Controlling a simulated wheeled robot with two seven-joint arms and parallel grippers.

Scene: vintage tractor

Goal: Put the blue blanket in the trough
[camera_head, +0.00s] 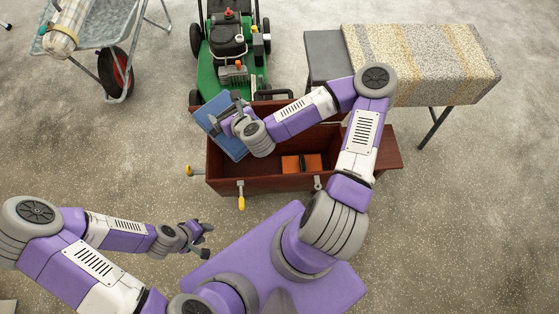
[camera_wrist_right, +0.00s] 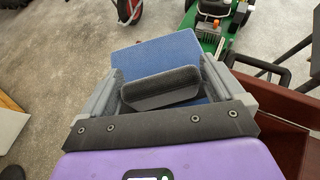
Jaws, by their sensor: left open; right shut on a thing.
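The blue blanket (camera_head: 228,143) looks like a flat, tilted blue panel at the left end of the trough in the head view. My right gripper (camera_head: 228,118) is shut on it, and the blanket also shows in the right wrist view (camera_wrist_right: 150,52), beyond the right gripper (camera_wrist_right: 165,88). The trough (camera_head: 275,184) is a long reddish-brown wooden box, open at the top. The blanket overlaps its left end in the picture; whether it touches the trough I cannot tell. My left gripper (camera_head: 204,241) is open and empty, low over the floor in front of the trough.
An orange and black object (camera_head: 302,163) lies inside the trough. A yellow-handled tool (camera_head: 241,200) is at its front wall. A green mower (camera_head: 228,50) stands behind it, a wheelbarrow (camera_head: 105,22) at the back left, and a bench with a patterned cloth (camera_head: 425,60) at the back right.

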